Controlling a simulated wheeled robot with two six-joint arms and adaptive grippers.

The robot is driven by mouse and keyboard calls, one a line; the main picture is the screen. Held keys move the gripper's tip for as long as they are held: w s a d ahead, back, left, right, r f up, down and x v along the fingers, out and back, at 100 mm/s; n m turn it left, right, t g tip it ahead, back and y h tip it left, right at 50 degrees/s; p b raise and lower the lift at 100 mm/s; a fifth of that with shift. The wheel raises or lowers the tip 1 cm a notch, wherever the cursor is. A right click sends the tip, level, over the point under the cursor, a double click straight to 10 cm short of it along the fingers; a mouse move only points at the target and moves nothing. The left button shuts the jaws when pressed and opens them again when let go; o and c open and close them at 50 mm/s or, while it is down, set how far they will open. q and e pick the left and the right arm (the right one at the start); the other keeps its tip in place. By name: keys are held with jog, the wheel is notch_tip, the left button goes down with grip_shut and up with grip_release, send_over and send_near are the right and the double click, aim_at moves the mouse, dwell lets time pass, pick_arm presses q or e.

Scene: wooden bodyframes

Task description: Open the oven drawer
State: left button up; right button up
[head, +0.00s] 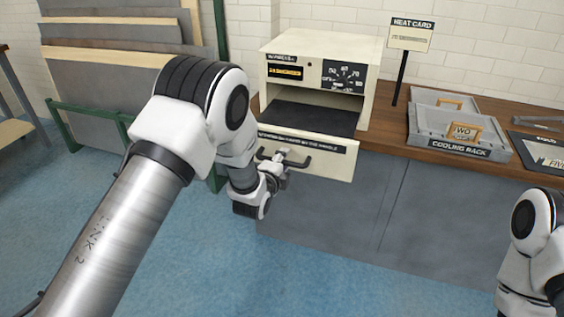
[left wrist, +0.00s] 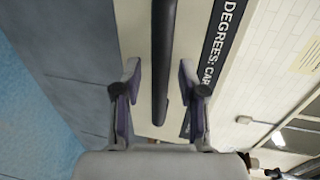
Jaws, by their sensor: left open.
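The cream oven (head: 322,62) stands on the left end of the wooden bench. Its drawer is pulled out, with the dark inside (head: 310,117) showing behind the cream front panel (head: 335,163). A black bar handle (head: 300,162) is on that panel, and it runs upright in the left wrist view (left wrist: 161,60). My left gripper (head: 280,172) is at the handle's left part. In the left wrist view my left gripper (left wrist: 160,85) is open, with one finger to each side of the handle and gaps between. My right gripper is not in view.
A grey cooling rack (head: 458,150) with a framed piece sits on the wooden bench (head: 395,137) to the right. Grey boards (head: 115,75) lean in a green rack at left. The blue floor (head: 215,270) in front is clear.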

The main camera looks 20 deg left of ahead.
pick_arm(q)
jog(key=v, duration=1.2)
jog(key=s+a+f+n+g+y+p, duration=0.1)
jog(key=s+a+f+n+g+p, duration=0.15)
jog(key=s+f, duration=0.5)
jog(key=s+a+f+n+g+p, duration=0.1)
jog(key=s+f+g, duration=0.35)
jog(key=f, duration=0.55)
jog(key=s+f+n+g, duration=0.3)
jog(key=s+n, duration=0.4)
jog(key=s, duration=0.4)
jog(key=s+f+n+g, duration=0.3)
jog(key=s+n+g, duration=0.2)
jog(key=s+n, duration=0.3)
jog(key=s, duration=0.3)
jog(key=shift+a+f+g, duration=0.3)
jog(key=shift+f, duration=0.1)
